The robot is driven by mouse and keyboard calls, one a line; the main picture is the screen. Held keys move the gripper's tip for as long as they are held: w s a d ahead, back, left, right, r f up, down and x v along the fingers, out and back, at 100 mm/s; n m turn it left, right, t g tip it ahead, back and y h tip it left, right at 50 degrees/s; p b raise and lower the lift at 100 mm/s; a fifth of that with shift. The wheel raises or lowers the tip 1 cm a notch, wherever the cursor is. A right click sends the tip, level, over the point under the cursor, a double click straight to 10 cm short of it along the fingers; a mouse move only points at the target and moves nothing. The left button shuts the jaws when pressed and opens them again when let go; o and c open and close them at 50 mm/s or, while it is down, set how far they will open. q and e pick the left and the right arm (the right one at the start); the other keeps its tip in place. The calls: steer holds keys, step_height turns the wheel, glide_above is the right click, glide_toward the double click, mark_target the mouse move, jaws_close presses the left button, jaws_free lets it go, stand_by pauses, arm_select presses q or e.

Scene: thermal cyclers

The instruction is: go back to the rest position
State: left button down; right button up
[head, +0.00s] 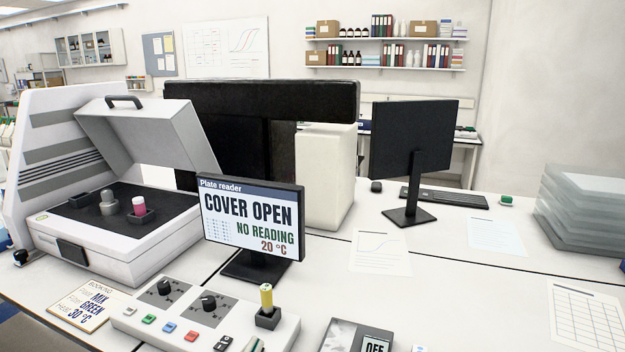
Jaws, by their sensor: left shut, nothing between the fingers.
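My right gripper is not in view. The plate reader (120,262) stands at the left with its grey lid (150,135) raised. On its dark deck are a pink vial (139,207) in a black holder, a grey piece (108,203) and another black holder (80,200). The screen (251,219) reads "COVER OPEN", "NO READING", "20 °C". A yellow tube (266,297) stands in a black holder on the panel.
A booking card (88,306) reads MIX, GREEN, 30 °C. A box with an "OFF" display (375,346) is at the bottom. A monitor (413,140), keyboard (445,198), papers (380,252) and stacked clear trays (585,210) stand to the right. The bench between them has free room.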

arm_select(q)
steer(key=s+a+f+n+g+y, duration=0.1)
steer(key=s+a+f+n+g, duration=0.15)
steer(key=s+f, duration=0.4)
steer(key=s+a+f+n+g+y, duration=0.1)
steer(key=s+a+f+g, duration=0.3)
steer(key=f, duration=0.5)
steer(key=s+a+f+n+g, duration=0.25)
steer(key=s+f+g, duration=0.35)
steer(key=s, duration=0.8)
step_height(320, 180, down, 30)
steer(key=s+b, duration=0.1)
steer(key=s, duration=0.2)
steer(key=s+a+f+g, duration=0.1)
steer(key=s+a+f, duration=0.1)
steer(key=s+f, duration=0.6)
steer(key=s+a+f+g, duration=0.1)
steer(key=s+f, duration=0.6)
steer(key=s, duration=0.1)
steer(key=shift+a+f+m+y+b, duration=0.3)
steer(key=shift+a+f+y+b, duration=0.05)
steer(key=shift+y+b, duration=0.1)
steer(key=shift+s, duration=0.1)
